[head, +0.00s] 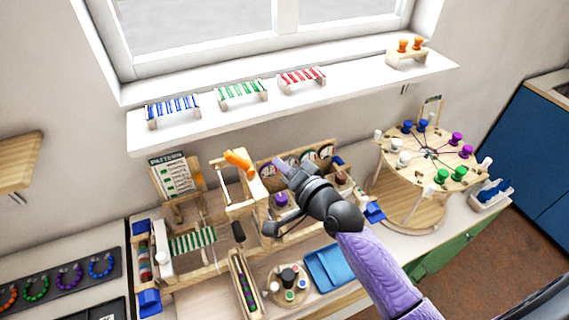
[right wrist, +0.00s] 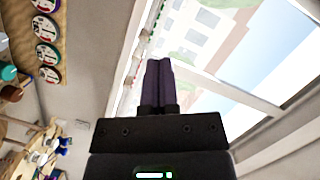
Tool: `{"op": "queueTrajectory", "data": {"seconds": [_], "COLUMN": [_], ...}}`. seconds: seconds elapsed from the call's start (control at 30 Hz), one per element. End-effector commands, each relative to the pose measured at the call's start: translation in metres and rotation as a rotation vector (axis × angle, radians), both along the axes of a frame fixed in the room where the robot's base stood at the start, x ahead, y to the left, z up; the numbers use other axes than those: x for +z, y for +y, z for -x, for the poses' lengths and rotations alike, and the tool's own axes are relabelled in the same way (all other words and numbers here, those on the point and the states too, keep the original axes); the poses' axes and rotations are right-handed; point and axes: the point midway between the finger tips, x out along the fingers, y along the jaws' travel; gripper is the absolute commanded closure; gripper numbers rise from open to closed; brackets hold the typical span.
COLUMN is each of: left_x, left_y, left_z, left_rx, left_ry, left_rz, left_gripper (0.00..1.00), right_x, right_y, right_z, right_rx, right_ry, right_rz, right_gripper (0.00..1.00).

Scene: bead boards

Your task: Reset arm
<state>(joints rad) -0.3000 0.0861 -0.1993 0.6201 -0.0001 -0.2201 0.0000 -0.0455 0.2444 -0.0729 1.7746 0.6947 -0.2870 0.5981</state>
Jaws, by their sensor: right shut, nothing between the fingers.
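My right arm comes in from the lower right in the head view, in a purple sleeve. My right gripper (head: 281,165) is raised over the middle of the workbench, pointing up and left toward the window sill. It is shut and empty. In the right wrist view its purple fingers (right wrist: 160,82) lie together in front of the window. The gripper hides part of the wooden rack behind it. My left gripper is in neither view.
Blue (head: 172,108), green (head: 242,91) and red (head: 301,77) bead racks stand on the sill (head: 350,85). A round peg board (head: 385,160) stands right of my arm. An orange-topped wooden stand (head: 240,160) is close left of the gripper. A blue tray (head: 330,268) lies below.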

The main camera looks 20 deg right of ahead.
Motion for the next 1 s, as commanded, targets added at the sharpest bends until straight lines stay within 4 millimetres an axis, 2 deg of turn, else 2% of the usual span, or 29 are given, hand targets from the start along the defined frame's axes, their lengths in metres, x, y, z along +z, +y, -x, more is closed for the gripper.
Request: {"op": "queueTrajectory", "data": {"seconds": [0.57,0.67,0.8,1.0], "left_x": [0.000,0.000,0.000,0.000], "left_y": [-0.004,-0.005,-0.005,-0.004], "left_z": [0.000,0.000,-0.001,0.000], "left_rx": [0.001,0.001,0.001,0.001], "left_ry": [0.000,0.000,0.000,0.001], "left_rz": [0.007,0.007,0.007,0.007], "left_gripper": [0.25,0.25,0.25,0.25], "right_x": [-0.002,-0.022,-0.057,-0.079], "right_y": [0.002,0.022,0.040,0.030], "right_z": [0.008,0.034,0.096,0.180], "right_rx": [0.014,0.111,0.298,0.499], "right_ry": [0.013,0.116,0.329,0.611], "right_rz": [0.022,0.187,0.532,0.887], "right_gripper": [1.00,1.00,1.00,1.00]}}
